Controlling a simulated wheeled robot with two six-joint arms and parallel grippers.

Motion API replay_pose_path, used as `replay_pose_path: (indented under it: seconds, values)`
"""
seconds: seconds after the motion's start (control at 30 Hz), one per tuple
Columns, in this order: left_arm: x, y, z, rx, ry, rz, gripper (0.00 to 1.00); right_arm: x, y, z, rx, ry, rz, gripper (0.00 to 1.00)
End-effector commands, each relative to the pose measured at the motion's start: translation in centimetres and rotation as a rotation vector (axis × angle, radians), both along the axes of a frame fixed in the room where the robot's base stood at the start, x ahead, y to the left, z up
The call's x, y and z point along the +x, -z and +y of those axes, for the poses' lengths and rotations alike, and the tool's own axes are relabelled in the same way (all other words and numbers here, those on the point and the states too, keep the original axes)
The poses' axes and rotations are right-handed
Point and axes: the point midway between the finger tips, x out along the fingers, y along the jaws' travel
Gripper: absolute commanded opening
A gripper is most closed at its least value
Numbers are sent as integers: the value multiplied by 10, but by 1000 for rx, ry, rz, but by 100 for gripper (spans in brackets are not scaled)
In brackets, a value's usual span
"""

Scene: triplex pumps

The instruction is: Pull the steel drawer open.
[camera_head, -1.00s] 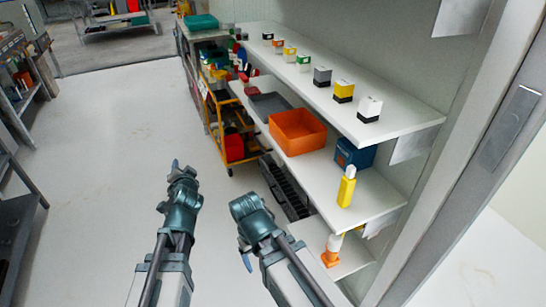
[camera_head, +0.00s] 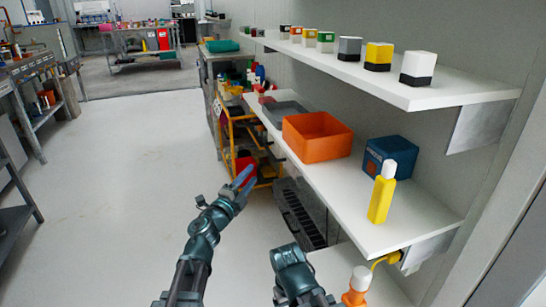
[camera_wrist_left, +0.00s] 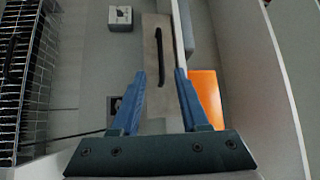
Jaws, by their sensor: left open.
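In the left wrist view a pale steel panel with a long black handle (camera_wrist_left: 158,55) lies ahead of my left gripper; it looks like the steel drawer's front (camera_wrist_left: 152,95). I cannot make out this panel in the head view. My left gripper (camera_head: 243,178) is open and empty in front of the shelves. Its two blue fingers (camera_wrist_left: 157,95) stand apart in the wrist view, with the panel seen between them and the handle beyond the tips. My right arm's teal wrist shows at the lower middle of the head view; its fingers are hidden.
A white shelf (camera_head: 345,200) on the right carries an orange bin (camera_head: 317,137), a blue box (camera_head: 390,155) and a yellow bottle (camera_head: 381,200). A dark slotted rack (camera_head: 300,215) stands beneath. An orange cart (camera_head: 240,140) is farther back. The floor (camera_head: 130,190) at left is clear.

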Motion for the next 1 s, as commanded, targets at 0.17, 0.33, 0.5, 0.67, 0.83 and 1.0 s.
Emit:
replay_pose_path:
  seconds: [0.17,0.33,0.5,0.67,0.83,1.0]
  values:
    - [7,-2,-3,-1,0,0,45,0,-2,0,0,0,0,80]
    - [25,-5,-12,-1,0,0,45,0,-5,0,0,-1,0,80]
    - [53,-9,-25,-2,0,1,45,0,-9,0,0,-2,0,80]
    - [83,-13,-40,-1,0,0,45,0,-13,0,0,-3,0,80]
    - [110,-17,-54,-3,-1,2,45,0,-17,0,0,-4,0,80]
    - [122,-19,-60,-2,-2,1,45,0,-19,0,0,-5,1,80]
